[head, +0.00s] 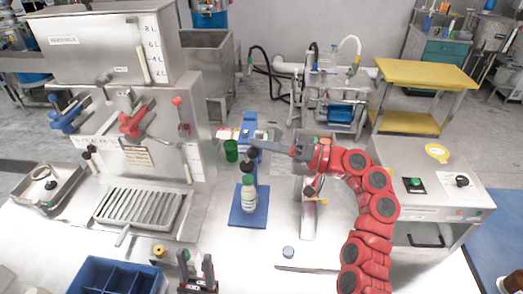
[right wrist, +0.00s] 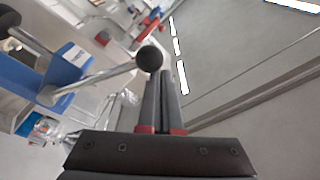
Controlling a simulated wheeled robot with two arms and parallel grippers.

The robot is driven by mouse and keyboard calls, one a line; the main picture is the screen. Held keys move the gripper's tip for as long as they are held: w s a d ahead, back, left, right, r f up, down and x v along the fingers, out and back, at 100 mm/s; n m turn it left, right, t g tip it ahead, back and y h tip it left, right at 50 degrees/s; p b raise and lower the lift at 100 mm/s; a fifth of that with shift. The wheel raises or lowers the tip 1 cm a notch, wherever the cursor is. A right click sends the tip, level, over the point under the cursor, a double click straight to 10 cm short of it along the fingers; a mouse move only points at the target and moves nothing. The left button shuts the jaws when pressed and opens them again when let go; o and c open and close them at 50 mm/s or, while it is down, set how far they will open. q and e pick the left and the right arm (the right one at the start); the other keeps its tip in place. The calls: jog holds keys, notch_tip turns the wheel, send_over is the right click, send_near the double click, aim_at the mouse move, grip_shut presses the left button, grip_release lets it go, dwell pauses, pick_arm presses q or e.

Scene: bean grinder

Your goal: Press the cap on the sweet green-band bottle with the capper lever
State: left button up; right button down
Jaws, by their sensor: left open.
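The white bottle (head: 249,196) stands upright on the blue base (head: 248,217) of the capper; a small greenish band shows near its top. The blue capper column (head: 263,172) rises behind it. The capper lever (right wrist: 100,78) is a silver rod ending in a black ball (right wrist: 150,58). My right gripper (head: 256,146) is at the lever end above the bottle. In the right wrist view its fingers (right wrist: 158,92) are together with nothing between them, and the ball is just beyond their tips. My left gripper (head: 196,258) is open and empty at the front edge.
A small blue cap-like disc (head: 288,251) lies on the table right of the capper. A green cup (head: 231,150) is left of the column. A blue divided bin (head: 118,277) is at front left.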

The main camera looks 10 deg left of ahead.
jog(key=s+d+r+p, duration=0.1)
jog(key=s+p, duration=0.4)
jog(key=s, duration=1.1)
jog(key=shift+d+r+p, duration=0.2)
jog(key=shift+r+p, duration=0.15)
jog(key=shift+r, duration=0.15)
